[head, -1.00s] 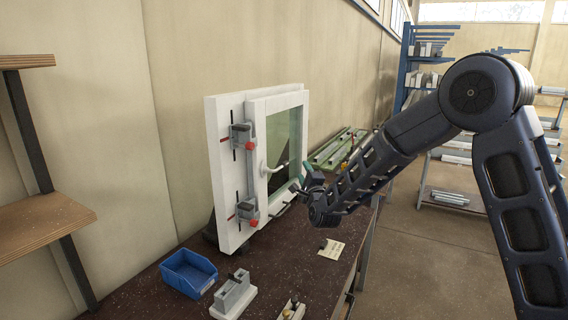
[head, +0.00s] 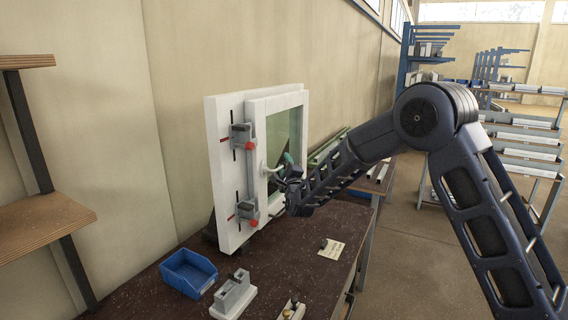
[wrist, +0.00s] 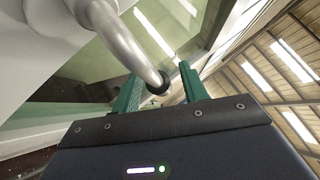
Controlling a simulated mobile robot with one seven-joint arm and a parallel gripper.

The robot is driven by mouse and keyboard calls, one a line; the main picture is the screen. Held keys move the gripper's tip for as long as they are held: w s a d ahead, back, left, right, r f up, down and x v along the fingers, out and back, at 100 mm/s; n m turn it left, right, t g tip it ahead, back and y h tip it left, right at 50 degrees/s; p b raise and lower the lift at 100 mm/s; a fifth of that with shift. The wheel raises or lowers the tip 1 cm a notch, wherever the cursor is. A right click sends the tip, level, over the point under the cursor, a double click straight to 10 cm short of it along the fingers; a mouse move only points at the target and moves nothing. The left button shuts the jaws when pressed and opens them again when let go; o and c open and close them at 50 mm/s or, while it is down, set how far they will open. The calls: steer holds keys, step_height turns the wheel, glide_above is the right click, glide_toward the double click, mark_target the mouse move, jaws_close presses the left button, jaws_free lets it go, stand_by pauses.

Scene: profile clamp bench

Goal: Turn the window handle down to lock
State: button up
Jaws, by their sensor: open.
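The window handle (head: 267,169) is a pale lever on the white window frame (head: 228,180), which stands upright on the bench. It points sideways to the right from its base, and its far end is partly hidden by my gripper in the head view. My gripper (head: 286,162) is at the handle's free end, in front of the glass. In the wrist view the handle (wrist: 124,38) comes down from the top left, and its dark-tipped end lies between the two green fingers of my open gripper (wrist: 158,76). I cannot tell whether either finger touches it.
Two clamps with red knobs (head: 249,145) hold the frame's left side. A blue bin (head: 188,272), a grey block fixture (head: 233,295) and a paper card (head: 331,249) lie on the dark bench (head: 300,240). A wooden shelf (head: 40,220) stands at the left.

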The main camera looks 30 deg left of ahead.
steer(key=shift+x, duration=0.8)
jaws_close()
